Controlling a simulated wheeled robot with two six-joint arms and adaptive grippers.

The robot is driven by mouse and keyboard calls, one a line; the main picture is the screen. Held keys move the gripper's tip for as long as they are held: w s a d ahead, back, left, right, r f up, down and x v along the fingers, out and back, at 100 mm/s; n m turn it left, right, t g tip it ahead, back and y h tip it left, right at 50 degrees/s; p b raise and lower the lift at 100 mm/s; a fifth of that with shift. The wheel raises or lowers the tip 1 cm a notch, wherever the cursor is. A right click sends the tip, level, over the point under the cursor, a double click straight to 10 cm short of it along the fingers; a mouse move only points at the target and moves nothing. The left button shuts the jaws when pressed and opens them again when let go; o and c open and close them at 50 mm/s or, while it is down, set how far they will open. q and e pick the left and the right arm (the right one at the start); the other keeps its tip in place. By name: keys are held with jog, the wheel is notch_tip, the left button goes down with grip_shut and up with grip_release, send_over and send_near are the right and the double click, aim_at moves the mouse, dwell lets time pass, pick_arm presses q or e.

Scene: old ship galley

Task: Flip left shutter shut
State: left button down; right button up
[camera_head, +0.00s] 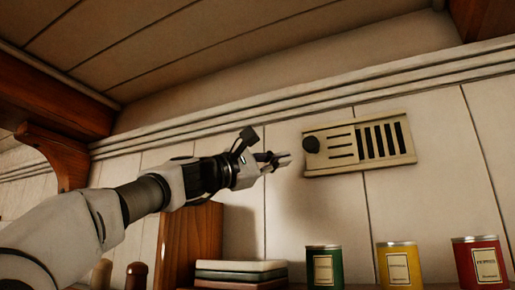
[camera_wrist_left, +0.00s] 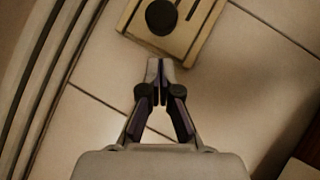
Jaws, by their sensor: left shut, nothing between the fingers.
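A cream vent panel (camera_head: 359,146) is fixed to the wall, slightly tilted in the head view. It has a round black knob (camera_head: 311,145) at its left end, a part with thin horizontal slits (camera_head: 342,147) beside it, and several dark vertical slots on the right. I cannot tell which part is the left shutter. My left gripper (camera_head: 286,160) is shut and empty, just left of the panel and slightly below the knob. In the left wrist view the closed fingertips (camera_wrist_left: 160,68) point at the panel's near edge, with the knob (camera_wrist_left: 161,17) beyond them.
Green (camera_head: 324,268), yellow (camera_head: 399,264) and red (camera_head: 479,262) tins stand below the panel. Stacked books (camera_head: 240,270) and a wooden box (camera_head: 190,245) are beneath my left arm. A wooden bracket (camera_head: 62,158) is at the left. The wall around the panel is clear.

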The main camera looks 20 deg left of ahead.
aim_at(328, 144)
pick_arm(q)
jog(key=d+r, duration=0.1)
jog(key=d, duration=1.2)
jog(key=shift+d, duration=0.3)
jog(key=shift+w+a, duration=0.1)
